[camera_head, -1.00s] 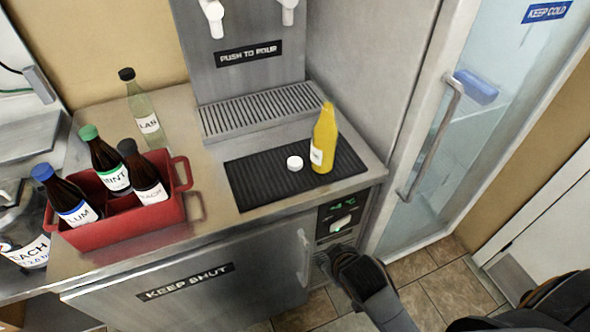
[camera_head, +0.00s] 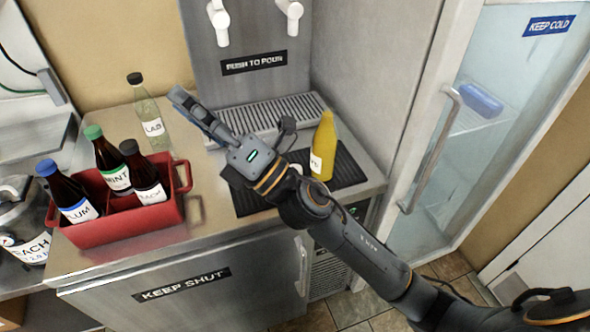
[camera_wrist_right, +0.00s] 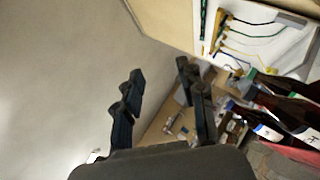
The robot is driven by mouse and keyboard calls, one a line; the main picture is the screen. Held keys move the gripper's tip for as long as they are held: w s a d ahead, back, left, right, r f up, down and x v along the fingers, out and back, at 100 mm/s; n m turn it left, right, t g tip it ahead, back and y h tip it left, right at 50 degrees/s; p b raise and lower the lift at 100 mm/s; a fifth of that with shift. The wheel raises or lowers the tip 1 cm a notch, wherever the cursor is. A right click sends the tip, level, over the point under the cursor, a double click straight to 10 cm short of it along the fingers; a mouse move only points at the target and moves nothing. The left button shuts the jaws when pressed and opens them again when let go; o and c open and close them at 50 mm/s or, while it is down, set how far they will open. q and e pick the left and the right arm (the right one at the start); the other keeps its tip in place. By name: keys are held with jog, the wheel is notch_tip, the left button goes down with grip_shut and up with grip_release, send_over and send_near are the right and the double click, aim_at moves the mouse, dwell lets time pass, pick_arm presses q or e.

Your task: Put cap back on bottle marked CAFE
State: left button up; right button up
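A yellow bottle (camera_head: 324,148) stands upright on the black ribbed mat (camera_head: 345,172) at the right of the counter. No cap shows on its top. Its white label is partly turned away, and I cannot read it as CAFE. A small white cap (camera_head: 297,168) lies on the mat left of the bottle, mostly hidden behind my right gripper. My right gripper (camera_head: 232,108) is open and empty, above the mat and drip tray, left of the bottle. Its spread fingers also show in the right wrist view (camera_wrist_right: 160,92). My left gripper is not in view.
A red crate (camera_head: 118,232) at left holds dark bottles with blue, green and black caps. A clear black-capped bottle (camera_head: 148,108) stands behind it. The dispenser (camera_head: 252,85) with white taps rises behind the drip tray. A glass-door fridge (camera_head: 440,150) is at right.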

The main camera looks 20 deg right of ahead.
jog(key=s+a+f+n+g, duration=0.1)
jog(key=s+a+n+g, duration=0.1)
jog(key=a+n+g, duration=0.35)
jog(key=s+a+f+n+g+y, duration=0.1)
jog(key=s+a+f+n+g, duration=0.15)
jog(key=n+g, duration=0.5)
jog(key=s+a+f+n+g, duration=0.1)
jog(key=s+a+n+g, duration=0.25)
jog(key=n, duration=0.45)
jog(key=w+d+f+n+h, duration=0.2)
jog(key=d+f+n+h, duration=0.15)
jog(key=f+h, duration=0.2)
jog(key=w+d+f+n+h, duration=0.2)
jog(key=w+f+n+h, duration=0.15)
jog(key=f, duration=0.25)
jog(key=w+d+r+n+t+h, duration=0.1)
jog(key=w+d+h, duration=0.3)
jog(key=d, duration=0.7)
jog(key=w+d+r+n+t+h, duration=0.1)
jog(key=w+d+h, duration=0.4)
jog(key=d+h, duration=0.3)
jog(key=d, duration=0.3)
jog(key=shift+r+h, duration=0.2)
jog(key=shift+h, duration=0.2)
jog(key=shift+w, duration=0.1)
jog(key=p+x, duration=0.1)
jog(key=x, duration=0.7)
jog(key=shift+w+f, duration=0.2)
jog(key=shift+f, duration=0.1)
